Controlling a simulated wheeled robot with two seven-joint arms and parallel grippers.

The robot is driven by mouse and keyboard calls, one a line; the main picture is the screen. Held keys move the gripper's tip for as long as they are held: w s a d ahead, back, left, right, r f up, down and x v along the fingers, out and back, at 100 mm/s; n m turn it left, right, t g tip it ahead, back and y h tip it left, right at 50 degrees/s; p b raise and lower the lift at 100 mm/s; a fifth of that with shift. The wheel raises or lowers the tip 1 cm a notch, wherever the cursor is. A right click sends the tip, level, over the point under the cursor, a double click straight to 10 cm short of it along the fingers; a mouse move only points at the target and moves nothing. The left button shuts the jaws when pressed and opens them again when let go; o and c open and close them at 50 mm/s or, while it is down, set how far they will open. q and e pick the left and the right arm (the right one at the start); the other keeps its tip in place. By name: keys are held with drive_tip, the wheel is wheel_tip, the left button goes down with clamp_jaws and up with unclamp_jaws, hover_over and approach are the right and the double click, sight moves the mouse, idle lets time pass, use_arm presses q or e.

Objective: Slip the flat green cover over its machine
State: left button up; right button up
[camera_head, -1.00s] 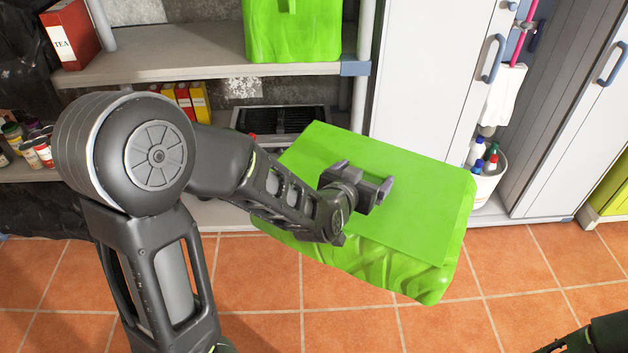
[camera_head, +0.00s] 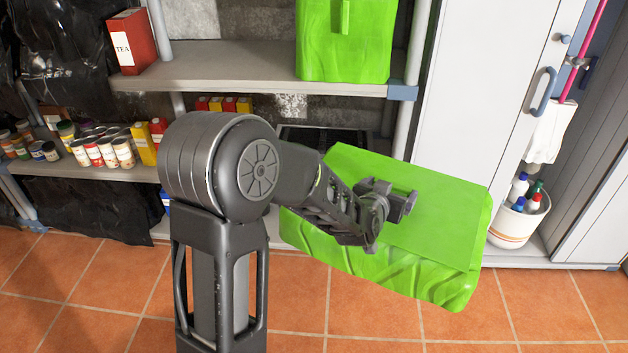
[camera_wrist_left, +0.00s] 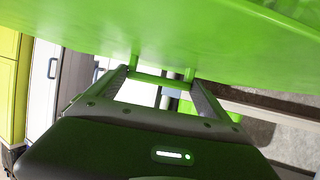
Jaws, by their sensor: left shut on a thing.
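The flat green cover (camera_head: 440,215) hangs tilted in front of the shelves, its top facing up and its folded side skirt toward me. My left gripper (camera_head: 397,205) is shut on the cover at its top. In the left wrist view the fingers (camera_wrist_left: 160,82) close on a green handle (camera_wrist_left: 155,80) under the wide green sheet. A dark, low machine with a grille (camera_head: 325,137) stands on the lower shelf behind the cover, which hides its lower right part. The cover is apart from the shelf surface as far as I can tell. My right gripper is out of view.
A tall green covered shape (camera_head: 345,40) stands on the upper shelf (camera_head: 240,68), above the machine. A shelf post (camera_head: 412,75) and white cabinet (camera_head: 475,110) stand to the right. Cans (camera_head: 105,150) and small boxes line the lower shelf at left.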

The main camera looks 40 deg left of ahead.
use_arm(q)
drive_tip(key=w+a+f+n+y+b, duration=0.1)
drive_tip(key=a+f, duration=0.1)
drive_tip(key=a, duration=0.3)
drive_tip(key=w+a+f+n+y+b, duration=0.1)
drive_tip(key=a+f+b, duration=0.1)
drive_tip(key=a, duration=0.3)
drive_tip(key=w+a+f+g+y+b, duration=0.1)
drive_tip(key=a+f, duration=0.2)
drive_tip(key=a, duration=0.2)
drive_tip(key=shift+w+n+b, duration=0.15)
drive_tip(key=shift+n+b, duration=0.15)
drive_tip(key=shift+n, duration=0.1)
drive_tip(key=a+f+n+g+y+b, duration=0.1)
drive_tip(key=a+f+y+b, duration=0.1)
drive_tip(key=a, duration=0.8)
drive_tip(key=shift+a+f+n+b, duration=0.3)
drive_tip(key=shift+a+f+n, duration=0.1)
drive_tip(key=shift+f, duration=0.1)
